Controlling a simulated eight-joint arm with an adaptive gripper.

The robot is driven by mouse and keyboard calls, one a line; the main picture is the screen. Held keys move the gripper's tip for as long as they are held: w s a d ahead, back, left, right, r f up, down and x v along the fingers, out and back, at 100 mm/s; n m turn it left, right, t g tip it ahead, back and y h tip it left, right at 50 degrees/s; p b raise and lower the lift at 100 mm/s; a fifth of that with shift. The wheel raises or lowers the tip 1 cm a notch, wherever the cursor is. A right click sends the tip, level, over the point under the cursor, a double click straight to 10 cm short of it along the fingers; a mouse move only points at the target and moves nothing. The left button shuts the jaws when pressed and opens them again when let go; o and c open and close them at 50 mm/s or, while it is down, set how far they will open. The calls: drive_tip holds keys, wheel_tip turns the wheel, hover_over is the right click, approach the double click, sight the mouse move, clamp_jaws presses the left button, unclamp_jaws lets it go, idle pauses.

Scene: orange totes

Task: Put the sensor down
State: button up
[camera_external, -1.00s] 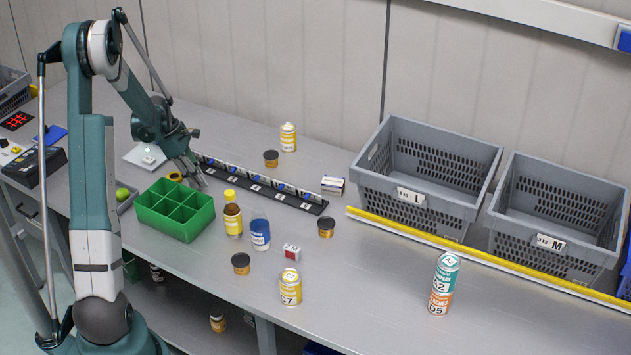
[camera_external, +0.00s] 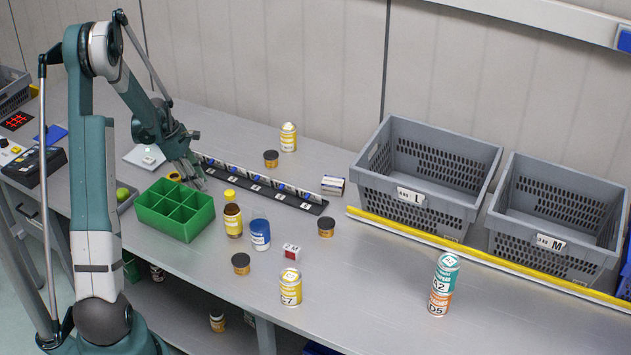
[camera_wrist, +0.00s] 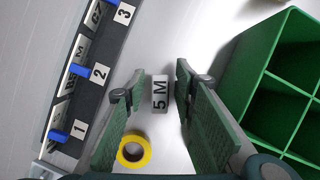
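My gripper (camera_wrist: 159,70) is open, its two green fingers pointing down at the bench between the slotted rail and the green bin. A small block labelled "5 M" (camera_wrist: 160,92) shows between the fingers in the wrist view, with a visible gap on each side. It appears to be the sensor, though I cannot be sure. In the external view my gripper (camera_external: 193,180) hides this block. I cannot tell the height of the fingertips above the bench.
The green divided bin (camera_external: 176,226) stands close beside my gripper. The numbered rail (camera_wrist: 80,80) runs along the other side. A yellow tape roll (camera_wrist: 122,157) lies near the fingers. Bottles (camera_external: 233,221) and jars (camera_external: 241,264) stand farther right. Grey totes (camera_external: 415,205) stand at the back.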

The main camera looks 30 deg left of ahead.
drive_tip(key=shift+r, duration=0.2)
drive_tip(key=p+v, duration=0.1)
drive_tip(key=v, duration=1.1)
idle(0.7)
drive_tip(key=s+d+r+m+y, duration=0.1)
drive_tip(key=s+d+r+m, duration=0.2)
drive_tip(key=d+r, duration=0.3)
drive_tip(key=s+d+r+m+t+y, duration=0.1)
drive_tip(key=s+d+r+m, duration=0.25)
drive_tip(key=d, duration=0.35)
drive_tip(key=s+d+r+m+y, duration=0.1)
drive_tip(key=s+d+r+m, duration=0.2)
drive_tip(key=d+r, duration=0.3)
drive_tip(key=s+d+r+m+t+y, duration=0.1)
drive_tip(key=s+d+m+t, duration=0.3)
drive_tip(key=s+d+m, duration=0.9)
drive_tip(key=shift+s+d+r, duration=0.2)
drive_tip(key=shift+s+d, duration=1.2)
drive_tip(key=shift+s, duration=1.75)
